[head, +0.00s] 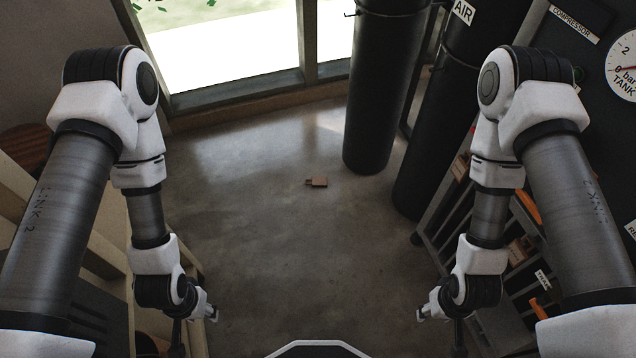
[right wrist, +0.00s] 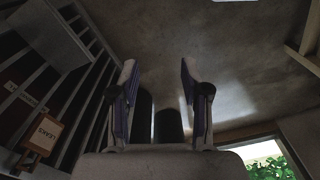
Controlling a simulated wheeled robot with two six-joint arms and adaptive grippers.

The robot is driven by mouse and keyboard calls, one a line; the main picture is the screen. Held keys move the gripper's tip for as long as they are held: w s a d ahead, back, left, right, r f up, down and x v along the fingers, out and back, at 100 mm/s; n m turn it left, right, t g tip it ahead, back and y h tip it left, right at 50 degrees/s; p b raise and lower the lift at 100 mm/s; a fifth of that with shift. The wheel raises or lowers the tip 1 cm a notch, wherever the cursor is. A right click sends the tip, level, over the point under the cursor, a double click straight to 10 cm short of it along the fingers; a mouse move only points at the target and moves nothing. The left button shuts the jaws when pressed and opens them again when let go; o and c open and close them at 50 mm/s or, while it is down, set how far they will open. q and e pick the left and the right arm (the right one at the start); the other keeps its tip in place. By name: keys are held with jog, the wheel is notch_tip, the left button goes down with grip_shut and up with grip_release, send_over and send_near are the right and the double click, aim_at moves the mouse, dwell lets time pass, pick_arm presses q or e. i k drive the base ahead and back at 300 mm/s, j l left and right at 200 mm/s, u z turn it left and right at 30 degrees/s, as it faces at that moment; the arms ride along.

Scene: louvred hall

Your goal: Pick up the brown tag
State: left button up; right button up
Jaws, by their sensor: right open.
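A small brown tag (head: 317,182) lies flat on the concrete floor in the middle of the head view, with a narrow tab at its left end. My left gripper (head: 212,312) is at the lower left of the head view, well apart from the tag; it is too small there to tell its opening. My right gripper (head: 422,312) is at the lower right, also well apart from the tag. In the right wrist view the right gripper (right wrist: 158,72) has its two fingers spread with nothing between them. The tag cannot be made out in that view.
Black cylinders (head: 382,90) stand beyond the tag to its right. A slatted rack (head: 500,240) with tags lines the right side. A wooden unit (head: 95,235) is on the left, and a window (head: 235,50) is at the back. The floor (head: 300,250) around the tag is clear.

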aim_at(317, 181)
jog(key=i+j+u, duration=0.15)
jog(key=i+u, duration=0.3)
jog(key=i, duration=1.55)
